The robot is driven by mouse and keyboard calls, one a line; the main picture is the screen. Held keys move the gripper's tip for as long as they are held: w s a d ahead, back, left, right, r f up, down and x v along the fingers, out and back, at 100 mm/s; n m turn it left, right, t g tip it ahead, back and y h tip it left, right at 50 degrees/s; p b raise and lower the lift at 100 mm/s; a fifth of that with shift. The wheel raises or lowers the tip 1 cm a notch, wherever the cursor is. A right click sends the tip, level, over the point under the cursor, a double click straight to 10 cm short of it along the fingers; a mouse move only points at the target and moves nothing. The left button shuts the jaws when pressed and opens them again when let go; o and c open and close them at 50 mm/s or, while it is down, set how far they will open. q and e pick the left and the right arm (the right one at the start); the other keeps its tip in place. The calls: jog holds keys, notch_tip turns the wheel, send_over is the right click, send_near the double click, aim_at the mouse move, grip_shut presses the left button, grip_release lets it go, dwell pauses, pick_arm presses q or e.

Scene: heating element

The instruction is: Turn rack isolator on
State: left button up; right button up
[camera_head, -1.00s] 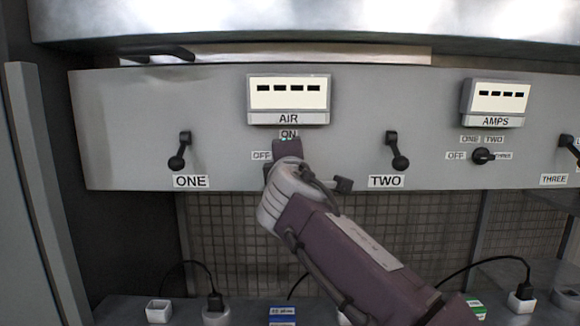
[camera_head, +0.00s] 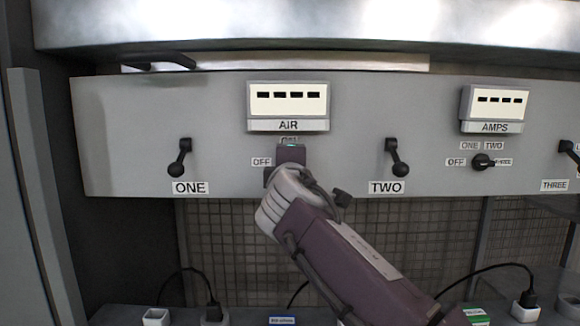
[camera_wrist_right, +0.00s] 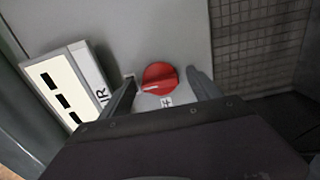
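The red rotary knob (camera_wrist_right: 160,78) sits on the grey panel (camera_head: 350,105) below the AIR display (camera_head: 288,103). A white mark on the knob points left in the right wrist view. My right gripper (camera_wrist_right: 161,74) is open, with one finger on each side of the knob and gaps visible beside it. In the head view the right gripper (camera_head: 290,155) hides the knob. The OFF label (camera_head: 261,162) shows left of it, and the ON label (camera_head: 289,141) above is partly covered. My left gripper is not in view.
Black levers marked ONE (camera_head: 179,158) and TWO (camera_head: 397,158) flank the gripper. An AMPS display (camera_head: 496,108) with a black selector (camera_head: 482,161) is farther right. A wire mesh (camera_head: 225,235) is below the panel. A metal ledge (camera_head: 300,25) overhangs the top.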

jog(key=s+b, duration=0.4)
jog(key=s, duration=0.5)
